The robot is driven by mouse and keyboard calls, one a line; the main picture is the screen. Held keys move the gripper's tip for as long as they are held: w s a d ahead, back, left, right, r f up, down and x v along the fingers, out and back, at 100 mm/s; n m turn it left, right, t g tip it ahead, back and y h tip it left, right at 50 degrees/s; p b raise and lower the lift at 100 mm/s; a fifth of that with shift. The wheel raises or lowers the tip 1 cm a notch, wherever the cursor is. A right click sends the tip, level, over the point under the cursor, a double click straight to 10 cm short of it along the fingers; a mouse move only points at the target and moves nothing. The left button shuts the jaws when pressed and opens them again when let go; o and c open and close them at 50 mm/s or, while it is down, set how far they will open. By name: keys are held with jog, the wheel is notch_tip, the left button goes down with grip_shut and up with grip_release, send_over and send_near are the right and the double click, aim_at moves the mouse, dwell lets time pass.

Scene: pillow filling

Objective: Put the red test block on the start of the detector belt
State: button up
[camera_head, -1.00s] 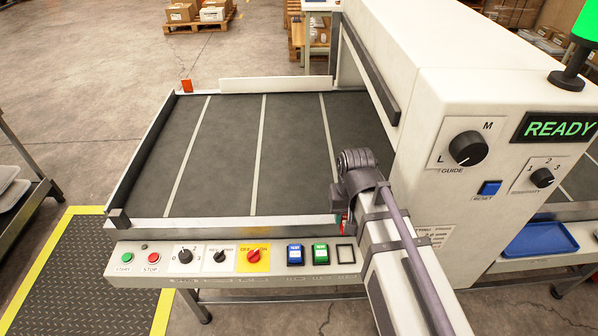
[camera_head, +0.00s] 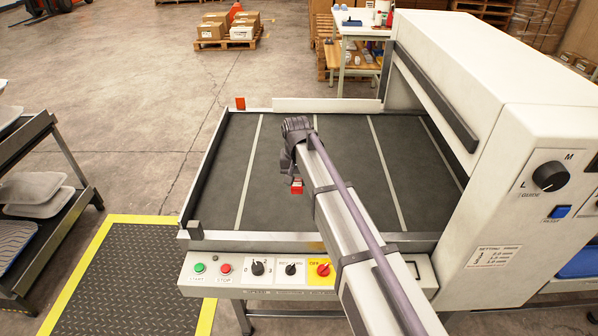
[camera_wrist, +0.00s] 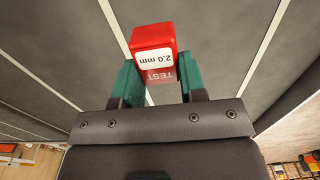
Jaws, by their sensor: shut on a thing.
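The red test block (camera_wrist: 152,40) is held between the green fingers of my gripper (camera_wrist: 153,82) in the wrist view. Its white label reads "2.0 mm", and "TEST" shows on the red face. In the head view the red block (camera_head: 297,186) hangs below the end of my arm, over the left half of the dark detector belt (camera_head: 340,145). The fingers are mostly hidden there by my wrist. I cannot tell how high the block is above the belt.
The detector housing (camera_head: 510,140) stands at the right end of the belt. A low rail (camera_head: 328,104) runs along the back, with a small orange-red piece (camera_head: 240,103) at the far left corner. A control panel (camera_head: 275,270) runs along the front. A rack with trays (camera_head: 38,195) stands left.

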aim_at(297, 208)
notch_tip(297, 208, down, 10)
jog(key=b, duration=0.8)
jog(key=shift+b, duration=0.4)
jog(key=shift+r, duration=0.25)
jog(key=shift+f, duration=0.2)
jog(key=o, duration=0.9)
jog(key=shift+r, duration=0.15)
